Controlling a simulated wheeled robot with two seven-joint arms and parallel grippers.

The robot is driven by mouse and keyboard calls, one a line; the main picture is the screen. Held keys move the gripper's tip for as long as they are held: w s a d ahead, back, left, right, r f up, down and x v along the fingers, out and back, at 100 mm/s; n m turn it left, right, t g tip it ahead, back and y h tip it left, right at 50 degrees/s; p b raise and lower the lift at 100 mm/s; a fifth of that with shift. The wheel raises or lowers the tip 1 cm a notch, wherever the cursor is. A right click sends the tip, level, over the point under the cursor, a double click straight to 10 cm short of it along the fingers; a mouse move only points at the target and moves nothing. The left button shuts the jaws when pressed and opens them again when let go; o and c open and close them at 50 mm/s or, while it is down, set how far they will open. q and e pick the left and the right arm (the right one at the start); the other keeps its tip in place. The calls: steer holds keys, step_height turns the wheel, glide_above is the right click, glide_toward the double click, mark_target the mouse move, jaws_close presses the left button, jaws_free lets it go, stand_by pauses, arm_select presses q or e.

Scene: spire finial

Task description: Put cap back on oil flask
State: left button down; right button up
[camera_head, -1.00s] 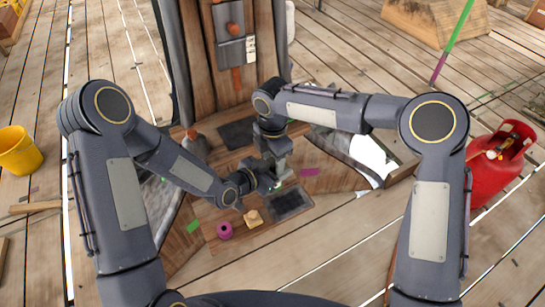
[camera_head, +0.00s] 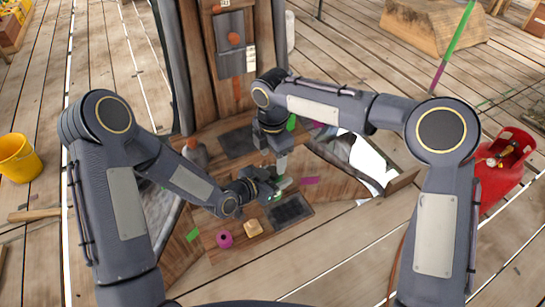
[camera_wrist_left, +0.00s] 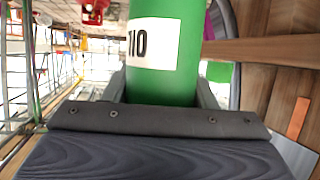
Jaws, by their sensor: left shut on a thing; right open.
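The green oil flask (camera_wrist_left: 165,55) has a white label that reads upside down in the left wrist view. My left gripper (camera_wrist_left: 160,92) is shut around it. In the head view the flask shows only as a small green patch (camera_head: 277,196) at the left gripper's tips, low over the work board. My right gripper (camera_head: 281,166) is open, pointing down just above and beside the flask. Whether anything is between its fingers is too small to tell. I cannot make out the cap with certainty.
A magenta ring-like piece (camera_head: 225,240) and a yellowish block (camera_head: 253,228) sit on the wooden board beside a dark mat (camera_head: 287,211). Another dark mat (camera_head: 238,142) lies behind. A wooden post (camera_head: 203,90) rises at the back. A red gas cylinder (camera_head: 500,165) stands right, a yellow bucket (camera_head: 18,157) left.

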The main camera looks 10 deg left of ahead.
steer(key=o, duration=0.4)
steer(key=shift+r, duration=6)
